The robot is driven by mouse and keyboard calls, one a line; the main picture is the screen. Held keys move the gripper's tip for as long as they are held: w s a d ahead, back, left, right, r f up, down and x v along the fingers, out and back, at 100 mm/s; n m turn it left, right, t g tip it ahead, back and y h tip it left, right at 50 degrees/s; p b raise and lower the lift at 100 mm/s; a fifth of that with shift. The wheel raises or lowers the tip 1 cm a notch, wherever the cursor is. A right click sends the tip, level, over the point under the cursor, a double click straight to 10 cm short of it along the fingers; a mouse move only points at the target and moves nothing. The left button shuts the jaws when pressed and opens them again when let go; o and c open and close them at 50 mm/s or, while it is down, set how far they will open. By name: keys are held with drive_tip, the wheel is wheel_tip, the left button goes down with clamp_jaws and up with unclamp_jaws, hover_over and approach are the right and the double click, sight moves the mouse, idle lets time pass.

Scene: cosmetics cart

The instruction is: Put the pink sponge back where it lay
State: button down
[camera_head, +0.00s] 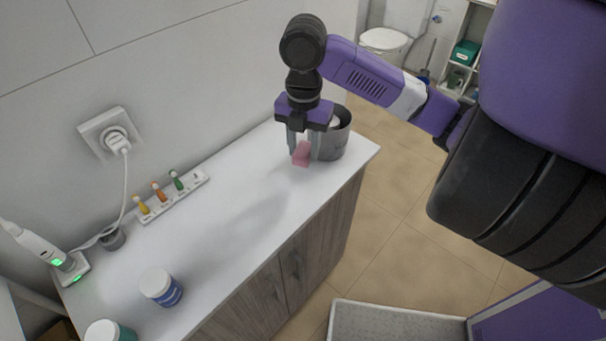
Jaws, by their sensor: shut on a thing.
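The pink sponge (301,154) is a small pink block near the far right end of the white counter. My gripper (302,152) points down and is shut on the sponge, with one finger on each side of it. The sponge looks slightly tilted. It seems to be above the counter top (232,225), but its exact height is hard to tell. A grey round container (335,143) stands just behind and to the right of my gripper, partly hidden by it, with something white inside.
A blue-and-white jar (161,287), a teal jar (108,332) and an electric toothbrush (48,252) stand at the left. A wall socket (112,134) has a cable. The middle counter is clear.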

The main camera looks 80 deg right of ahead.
sight(304, 184)
wheel_tip(304, 184, down, 9)
drive_tip(key=shift+f, duration=0.2)
idle(0.3)
drive_tip(key=shift+f, duration=0.2)
drive_tip(key=c, duration=0.9)
unclamp_jaws()
drive_tip(key=shift+r, duration=0.15)
